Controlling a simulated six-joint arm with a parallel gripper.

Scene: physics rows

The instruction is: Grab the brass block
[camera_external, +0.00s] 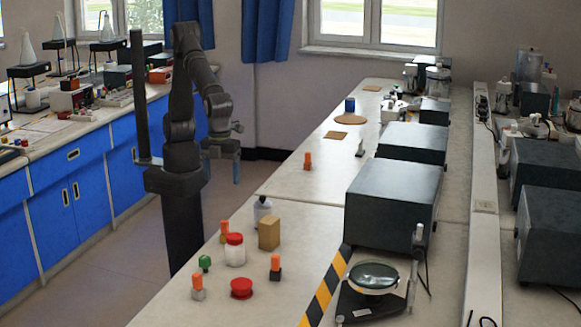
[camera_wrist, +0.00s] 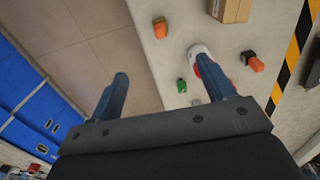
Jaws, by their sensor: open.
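The brass block (camera_external: 269,232) is a tan, upright box on the near part of the bench, left of the large dark grey box. In the wrist view the brass block (camera_wrist: 230,9) is cut off by the top edge, right of centre. My gripper (camera_external: 222,170) hangs in the air left of the bench edge, higher than the block and well apart from it. In the wrist view my gripper (camera_wrist: 162,88) has its two blue fingers spread wide, with nothing held between them. The right finger partly covers a red-and-white jar.
Near the block stand a white bottle (camera_external: 262,208), a red-lidded jar (camera_external: 235,251), a green piece (camera_external: 205,262), a red disc (camera_external: 241,288) and several orange-topped pieces (camera_external: 275,266). The dark grey box (camera_external: 392,205) and striped tape (camera_external: 326,287) lie to the right.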

